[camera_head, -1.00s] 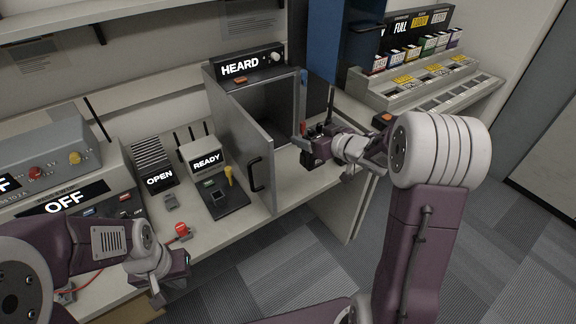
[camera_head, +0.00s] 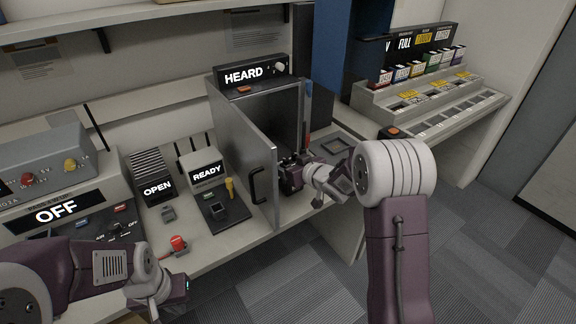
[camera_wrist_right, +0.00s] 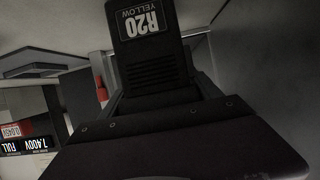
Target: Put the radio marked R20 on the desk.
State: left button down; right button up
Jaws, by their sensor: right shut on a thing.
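The radio marked R20 (camera_wrist_right: 143,42) shows black with an upside-down "R20 YELLOW" label in the right wrist view. My right gripper (camera_head: 290,165) is shut on it, just in front of the open HEARD cabinet (camera_head: 262,92), near the inner side of its door. In the head view the radio is mostly hidden by the gripper. The grey desk (camera_head: 212,240) runs along the wall under the cabinet. My left gripper (camera_head: 180,288) is at the lower left by the desk's front edge; its jaws cannot be made out.
The cabinet door (camera_head: 245,145) with its black handle stands open towards me. Left of it are the READY unit (camera_head: 207,173), the OPEN box (camera_head: 155,180), a red button (camera_head: 178,243) and the OFF unit (camera_head: 62,207). A charger rack (camera_head: 420,100) stands at the right.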

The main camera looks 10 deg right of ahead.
jog(key=shift+f, duration=0.1)
jog(key=o, duration=1.9)
jog(key=shift+c, duration=0.2)
jog(key=shift+s+d+r, duration=0.1)
jog(key=shift+s+r, duration=0.1)
jog(key=shift+r, duration=0.1)
jog(key=p+v, duration=0.2)
jog(key=v, duration=0.9)
jog(key=shift+s, duration=0.3)
jog(key=shift+d, duration=0.1)
